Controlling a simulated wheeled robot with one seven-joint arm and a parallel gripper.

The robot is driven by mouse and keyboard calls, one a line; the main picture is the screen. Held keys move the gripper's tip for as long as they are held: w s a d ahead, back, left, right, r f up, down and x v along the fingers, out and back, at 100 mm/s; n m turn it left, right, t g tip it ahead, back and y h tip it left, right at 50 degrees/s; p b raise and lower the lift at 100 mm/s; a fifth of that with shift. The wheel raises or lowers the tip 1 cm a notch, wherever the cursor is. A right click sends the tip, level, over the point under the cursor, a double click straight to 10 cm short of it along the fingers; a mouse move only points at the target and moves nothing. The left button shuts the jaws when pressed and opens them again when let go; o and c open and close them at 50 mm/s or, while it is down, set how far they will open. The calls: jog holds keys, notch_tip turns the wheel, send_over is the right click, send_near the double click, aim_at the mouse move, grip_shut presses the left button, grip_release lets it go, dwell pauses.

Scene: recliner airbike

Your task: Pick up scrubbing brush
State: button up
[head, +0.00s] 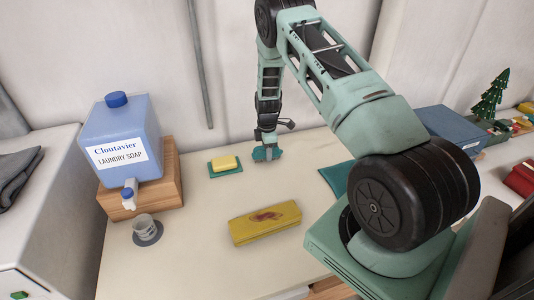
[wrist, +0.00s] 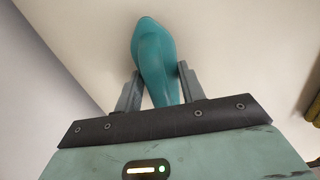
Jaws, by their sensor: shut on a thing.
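The scrubbing brush is a teal, rounded object (wrist: 154,55) between my gripper's two fingers in the wrist view. My gripper (wrist: 157,85) is shut on it, one grey finger on each side. In the head view my gripper (head: 266,146) points down near the back of the counter, with the teal brush (head: 262,154) at its tips. I cannot tell whether the brush touches the counter. Its bristles are hidden.
Left of my gripper, a yellow soap bar (head: 224,162) lies on a green sponge or dish (head: 226,173). A yellow box (head: 265,223) lies in front. A blue laundry soap jug (head: 121,136) stands on a wooden block (head: 165,187) at left. The wall is close behind.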

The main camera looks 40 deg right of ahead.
jog(key=shift+r, duration=0.1)
notch_tip(320, 180, up, 10)
jog(key=b, duration=0.4)
